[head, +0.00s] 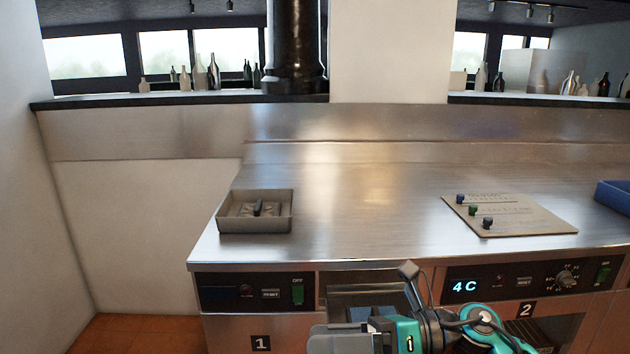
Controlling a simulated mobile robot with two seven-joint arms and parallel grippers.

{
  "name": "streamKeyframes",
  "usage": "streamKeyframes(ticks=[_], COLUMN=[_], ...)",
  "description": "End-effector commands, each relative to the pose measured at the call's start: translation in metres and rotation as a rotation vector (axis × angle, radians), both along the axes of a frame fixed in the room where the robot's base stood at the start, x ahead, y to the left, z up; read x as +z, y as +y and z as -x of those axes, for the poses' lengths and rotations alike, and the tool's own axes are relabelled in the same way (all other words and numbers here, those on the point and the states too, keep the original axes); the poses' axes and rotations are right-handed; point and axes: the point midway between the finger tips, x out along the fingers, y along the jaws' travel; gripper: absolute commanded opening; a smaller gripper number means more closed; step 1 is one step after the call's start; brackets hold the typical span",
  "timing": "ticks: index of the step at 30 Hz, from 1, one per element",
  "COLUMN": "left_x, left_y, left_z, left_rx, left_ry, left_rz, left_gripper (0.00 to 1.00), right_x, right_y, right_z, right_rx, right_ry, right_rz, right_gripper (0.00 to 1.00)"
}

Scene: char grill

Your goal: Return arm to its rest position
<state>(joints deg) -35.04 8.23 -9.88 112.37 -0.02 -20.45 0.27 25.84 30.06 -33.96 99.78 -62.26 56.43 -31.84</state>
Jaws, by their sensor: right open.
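My right gripper (372,318) shows at the bottom centre of the head view, with its teal and grey arm coming in from the lower right. It is open, with nothing seen between its fingers. It is in front of the counter's front face, below the steel top, over the open-looking recess between the two control panels. The lower part of the gripper is cut off by the picture edge. My left gripper is not in view.
The steel counter (360,205) has a clear middle. A grey tray (227,224) holding a dark-handled item stands left. A beige board (535,220) with blue, green and black knobs lies right. A blue container (613,197) sits at the right edge. Panel two (490,285) reads "4C".

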Motion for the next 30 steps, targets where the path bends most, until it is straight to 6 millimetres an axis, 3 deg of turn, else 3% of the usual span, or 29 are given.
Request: streamKeyframes(ticks=[2, 6, 8, 12, 16, 18, 21, 25, 30], left_x=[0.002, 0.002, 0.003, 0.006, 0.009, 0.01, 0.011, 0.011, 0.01], left_y=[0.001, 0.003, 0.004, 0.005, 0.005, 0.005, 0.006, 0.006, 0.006], left_z=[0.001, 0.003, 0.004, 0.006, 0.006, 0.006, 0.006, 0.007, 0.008], left_rx=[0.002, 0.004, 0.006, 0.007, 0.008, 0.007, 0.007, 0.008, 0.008], left_ry=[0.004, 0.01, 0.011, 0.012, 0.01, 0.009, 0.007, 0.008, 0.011], left_rz=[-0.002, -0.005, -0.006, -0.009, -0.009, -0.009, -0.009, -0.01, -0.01], left_gripper=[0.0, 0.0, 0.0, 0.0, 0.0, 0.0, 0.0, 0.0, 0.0], right_x=[0.006, 0.0, -0.013, -0.068, -0.141, -0.178, -0.218, -0.246, -0.257], right_y=[0.003, -0.017, -0.032, -0.075, -0.115, -0.131, -0.145, -0.154, -0.156], right_z=[-0.001, -0.017, -0.023, -0.024, 0.003, 0.028, 0.064, 0.097, 0.111], right_rx=[-0.112, -0.332, -0.433, -0.677, -0.917, -1.038, -1.174, -1.283, -1.326], right_ry=[0.211, 0.61, 0.791, 1.227, 1.63, 1.824, 2.032, 2.192, 2.254], right_rz=[-0.19, -0.5, -0.624, -0.894, -1.123, -1.227, -1.339, -1.423, -1.457], right_gripper=[1.0, 1.0, 1.0, 1.0, 1.0, 1.0, 1.0, 1.0, 1.0])
